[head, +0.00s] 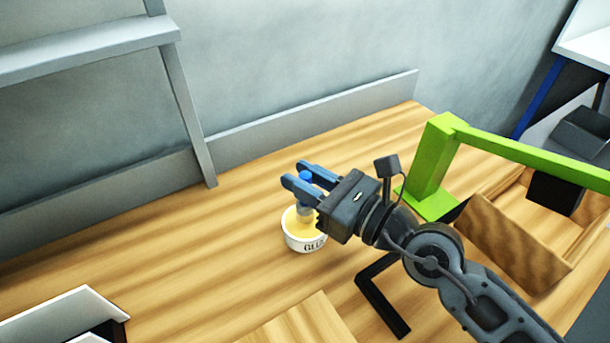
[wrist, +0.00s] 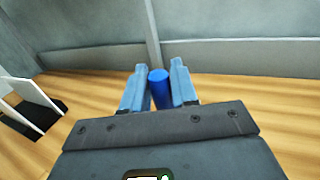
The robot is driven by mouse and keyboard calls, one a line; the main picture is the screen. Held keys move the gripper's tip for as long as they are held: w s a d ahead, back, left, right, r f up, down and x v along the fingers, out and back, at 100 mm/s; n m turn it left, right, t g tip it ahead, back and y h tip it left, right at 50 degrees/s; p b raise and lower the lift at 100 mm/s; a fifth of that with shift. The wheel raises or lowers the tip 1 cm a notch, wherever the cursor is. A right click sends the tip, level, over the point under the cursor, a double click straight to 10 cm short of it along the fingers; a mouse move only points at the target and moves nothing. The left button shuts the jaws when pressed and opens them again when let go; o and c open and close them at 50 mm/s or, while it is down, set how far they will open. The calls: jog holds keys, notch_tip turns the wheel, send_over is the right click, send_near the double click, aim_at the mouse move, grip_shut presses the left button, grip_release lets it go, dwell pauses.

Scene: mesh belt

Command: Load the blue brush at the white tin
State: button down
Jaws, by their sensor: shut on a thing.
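The blue brush (head: 306,175) stands about upright between the fingers of my gripper (head: 295,172). My gripper is shut on its blue handle, which also shows in the wrist view (wrist: 159,90) between the fingers (wrist: 158,66). The white tin (head: 303,243) stands on the wooden table below the gripper, with dark lettering on its side and yellow contents. The brush's grey lower part shows over the yellow inside the tin's rim. Its bristles are hidden, and I cannot tell whether they touch the contents.
A green frame (head: 432,165) and a wooden box (head: 515,240) stand to the right. A black bracket (head: 383,300) lies near my arm. A white-walled holder (head: 65,315) is at the front left. The table left of the tin is clear; a grey ledge runs along the wall.

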jog(key=shift+r+p, duration=0.3)
jog(key=shift+r, duration=2.35)
jog(key=shift+d, duration=0.15)
